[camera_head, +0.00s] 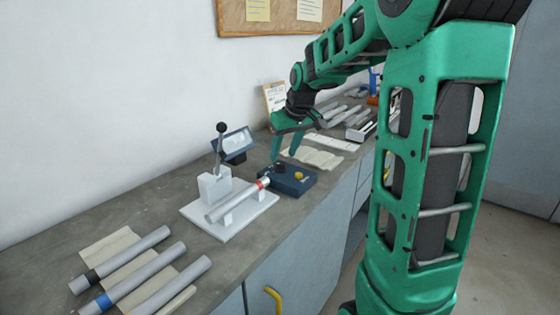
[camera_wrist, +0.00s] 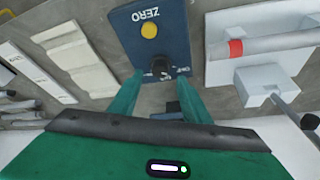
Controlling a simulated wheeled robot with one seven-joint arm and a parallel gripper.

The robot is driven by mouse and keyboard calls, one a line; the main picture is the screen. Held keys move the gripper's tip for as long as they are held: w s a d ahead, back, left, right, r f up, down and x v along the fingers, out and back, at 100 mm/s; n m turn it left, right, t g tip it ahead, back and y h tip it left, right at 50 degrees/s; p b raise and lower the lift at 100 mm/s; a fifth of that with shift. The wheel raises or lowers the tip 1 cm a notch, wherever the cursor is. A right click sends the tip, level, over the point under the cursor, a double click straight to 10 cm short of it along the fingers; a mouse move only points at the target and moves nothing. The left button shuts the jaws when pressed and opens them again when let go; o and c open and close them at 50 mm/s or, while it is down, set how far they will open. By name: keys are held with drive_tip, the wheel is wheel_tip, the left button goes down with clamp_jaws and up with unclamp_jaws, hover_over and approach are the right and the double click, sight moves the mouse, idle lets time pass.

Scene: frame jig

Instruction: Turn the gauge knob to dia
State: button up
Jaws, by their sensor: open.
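The gauge box (camera_head: 299,184) is a small dark blue box on the counter, with a yellow button and a black knob (camera_head: 280,169) on top. In the wrist view the box (camera_wrist: 176,36) shows the word ZERO beside the yellow button (camera_wrist: 149,30), and the black knob (camera_wrist: 161,66) has small white lettering around it, too small to read fully. My gripper (camera_head: 285,153) is green and open, pointing down over the knob. In the wrist view my gripper (camera_wrist: 160,88) has one finger on each side of the knob; I cannot tell whether they touch it.
A white jig (camera_head: 250,212) with a lever holds a red-banded tube (camera_head: 238,201) beside the box. A display (camera_head: 236,142) stands behind it. Several tubes (camera_head: 140,275) lie at the front left. More tubes and papers (camera_head: 313,158) lie beyond the box.

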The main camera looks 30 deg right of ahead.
sight(280, 163)
drive_tip(key=shift+x, duration=1.95)
drive_tip(key=shift+c, duration=0.4)
drive_tip(key=c, duration=1)
drive_tip(key=shift+o, duration=0.2)
